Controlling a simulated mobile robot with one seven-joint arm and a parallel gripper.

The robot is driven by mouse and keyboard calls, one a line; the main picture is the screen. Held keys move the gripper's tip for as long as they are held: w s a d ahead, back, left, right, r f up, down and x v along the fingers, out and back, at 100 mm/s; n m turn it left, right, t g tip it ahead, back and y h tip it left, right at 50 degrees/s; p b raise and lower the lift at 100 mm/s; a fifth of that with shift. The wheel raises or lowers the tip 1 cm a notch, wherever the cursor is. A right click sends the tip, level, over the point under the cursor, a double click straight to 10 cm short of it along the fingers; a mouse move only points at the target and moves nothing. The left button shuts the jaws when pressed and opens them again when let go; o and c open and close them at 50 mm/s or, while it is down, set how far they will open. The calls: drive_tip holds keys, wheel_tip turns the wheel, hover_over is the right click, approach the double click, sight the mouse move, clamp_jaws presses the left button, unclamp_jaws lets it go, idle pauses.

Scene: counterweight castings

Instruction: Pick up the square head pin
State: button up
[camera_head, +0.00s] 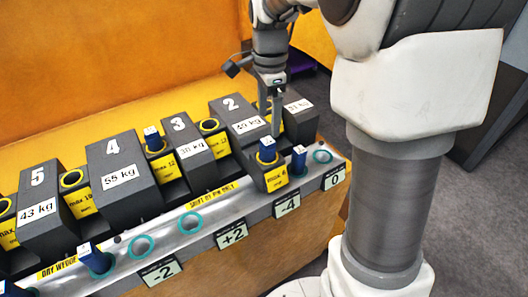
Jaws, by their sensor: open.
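Several blue pins with pale tops are in view, and I cannot tell for certain which one the task calls the square head pin. One blue pin (267,152) stands in the yellow "max 6" block, just below my gripper (275,130). Another blue pin (299,160) stands upright in the rail to its right. A third (153,138) stands in a yellow socket between weights 4 and 3. Another (95,259) is in the rail at lower left. My gripper points down, open, with its fingertips close above or behind the "max 6" pin; contact is unclear.
Dark numbered weights, such as the 55 kg block (122,178), stand in a row behind the metal rail (215,214). An orange wall (110,60) stands behind.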

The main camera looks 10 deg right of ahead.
sight(268, 140)
wheel_tip(268, 140, down, 10)
drive_tip(key=shift+w+r+p, duration=0.1)
drive_tip(key=shift+p, duration=0.5)
clamp_jaws()
idle(0.4)
